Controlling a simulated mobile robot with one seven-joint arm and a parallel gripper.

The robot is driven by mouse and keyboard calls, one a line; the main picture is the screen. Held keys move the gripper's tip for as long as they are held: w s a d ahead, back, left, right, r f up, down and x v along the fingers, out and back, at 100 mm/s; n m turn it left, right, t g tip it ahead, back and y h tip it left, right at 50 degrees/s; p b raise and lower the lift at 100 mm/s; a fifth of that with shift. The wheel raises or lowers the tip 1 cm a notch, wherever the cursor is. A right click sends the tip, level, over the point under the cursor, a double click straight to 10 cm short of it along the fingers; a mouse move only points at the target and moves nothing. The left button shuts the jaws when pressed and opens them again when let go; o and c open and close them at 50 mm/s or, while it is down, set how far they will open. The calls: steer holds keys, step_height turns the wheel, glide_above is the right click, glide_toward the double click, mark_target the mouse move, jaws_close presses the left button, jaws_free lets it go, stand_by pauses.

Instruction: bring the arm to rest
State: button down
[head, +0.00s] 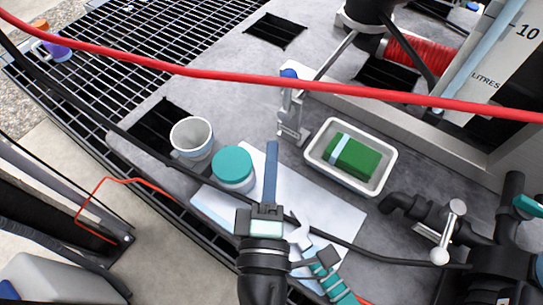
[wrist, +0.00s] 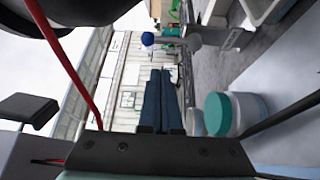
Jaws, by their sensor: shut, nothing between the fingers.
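My gripper (head: 271,146) shows in the head view above the pale board, with its long blue-grey fingers together and nothing between them. In the wrist view my gripper (wrist: 161,72) also shows its fingers side by side and shut. In the head view its tip is right of the teal-lidded jar and left of the metal tap fitting. It appears raised above the surface, though the exact height cannot be told.
A teal-lidded jar (head: 233,169), a white cup (head: 192,139) and a metal tap (head: 291,110) stand close by. A white tray (head: 389,160) holds a green block (head: 354,157). A red cable (head: 200,72) and black cables cross the view. Square openings cut the deck.

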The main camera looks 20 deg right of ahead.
stand_by(0.4)
steer(key=w+a+r+m+t, duration=0.1)
steer(key=w+r+m+t, duration=0.2)
steer(key=r, duration=0.5)
steer(key=w+a+r+m+t+y, duration=0.15)
steer(key=r+m, duration=0.25)
steer(key=r, duration=0.5)
steer(key=w+a+r+m+t, duration=0.1)
steer(key=w+r+m, duration=0.3)
steer(key=r, duration=0.4)
steer(key=s+a+r+m+t+y+p, duration=0.1)
steer(key=s+a+r+t+y, duration=0.1)
steer(key=r, duration=0.5)
steer(key=s+a+r+t+y, duration=0.2)
steer(key=r, duration=0.5)
steer(key=s+a+r+m+t+y+p, duration=0.1)
steer(key=s+a+r+t+y, duration=0.15)
steer(key=r, duration=0.35)
step_height(320, 180, up, 24)
steer(key=g+p, duration=0.1)
steer(key=p, duration=2.3)
steer(key=shift+w+r, duration=0.25)
steer(key=shift+w, duration=0.1)
steer(key=shift+f, duration=0.1)
